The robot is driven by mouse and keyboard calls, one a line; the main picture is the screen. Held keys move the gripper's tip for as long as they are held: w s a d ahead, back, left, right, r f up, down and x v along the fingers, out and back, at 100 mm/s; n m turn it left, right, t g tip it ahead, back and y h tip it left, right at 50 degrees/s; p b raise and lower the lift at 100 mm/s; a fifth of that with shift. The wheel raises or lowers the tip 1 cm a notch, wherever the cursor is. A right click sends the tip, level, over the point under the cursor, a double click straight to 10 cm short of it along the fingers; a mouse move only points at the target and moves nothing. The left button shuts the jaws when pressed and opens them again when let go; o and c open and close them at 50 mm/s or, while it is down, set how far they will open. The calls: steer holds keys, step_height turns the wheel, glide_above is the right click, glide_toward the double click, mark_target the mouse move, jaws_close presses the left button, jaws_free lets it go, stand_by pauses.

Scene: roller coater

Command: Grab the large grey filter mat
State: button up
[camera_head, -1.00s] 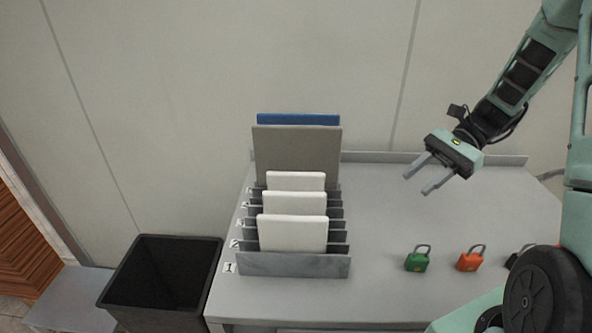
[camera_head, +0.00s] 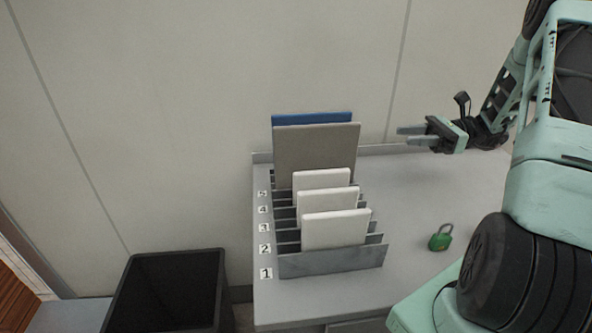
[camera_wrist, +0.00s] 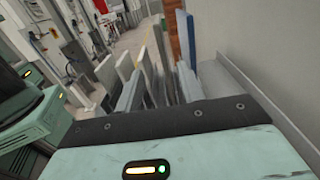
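The large grey filter mat (camera_head: 315,152) stands upright in a slotted rack (camera_head: 335,262), near its back. A blue mat (camera_head: 312,119) stands just behind it, and only its top strip shows. Three smaller white mats (camera_head: 335,231) stand in front and cover its lower part. My gripper (camera_head: 403,136) is open and empty, to the right of the grey mat and apart from it. Its fingers point left toward the mat's side.
The rack slots carry number labels 1 to 5 along the left. A green padlock (camera_head: 441,238) sits on the grey table (camera_head: 420,185) to the right. A black bin (camera_head: 168,290) stands at the left on the floor. The wall is close behind the table.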

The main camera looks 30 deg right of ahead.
steer(key=p, duration=0.3)
glide_toward(340, 137)
steer(key=x, duration=0.4)
steer(key=shift+w+f, duration=0.35)
steer(key=shift+f, duration=0.05)
steer(key=x, duration=0.1)
steer(key=p+x, duration=0.1)
steer(key=x, duration=0.2)
steer(key=shift+w+a+r+p, duration=0.2)
steer(key=shift+a+r+p, duration=0.05)
steer(key=shift+a+p, duration=0.1)
steer(key=shift+w+a, duration=0.15)
steer(key=shift+a, duration=0.2)
steer(key=shift+f, duration=0.1)
steer(key=shift+c, duration=0.4)
jaws_close()
